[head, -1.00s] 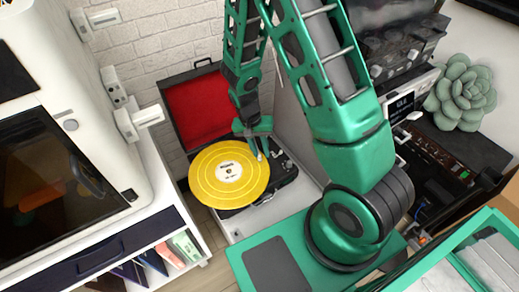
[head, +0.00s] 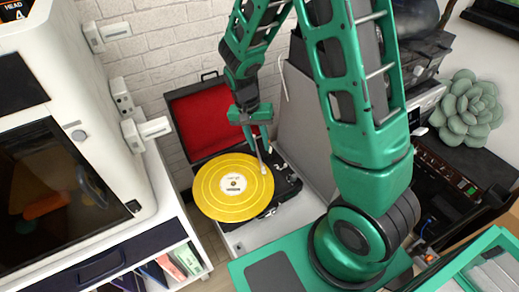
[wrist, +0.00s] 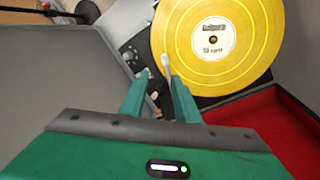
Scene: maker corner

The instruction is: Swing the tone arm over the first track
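The yellow record (head: 215,199) with a white label lies on the black record player (head: 283,190), whose red-lined lid stands open behind it. The pale tone arm (head: 262,160) reaches over the record's outer right part, near the rim. Its end also shows in the wrist view (wrist: 165,61), at the record's edge close to one fingertip. My gripper (head: 261,142) is just above and behind the tone arm's end. In the wrist view my two green fingers (wrist: 158,78) stand apart with a gap between them. Whether a finger touches the tone arm I cannot tell.
The red lid (head: 201,121) rises behind the record. A grey panel (head: 305,118) stands close on the right of the player. A white machine with a dark window (head: 60,190) is at left, above a shelf with cases. A succulent (head: 467,108) sits at far right.

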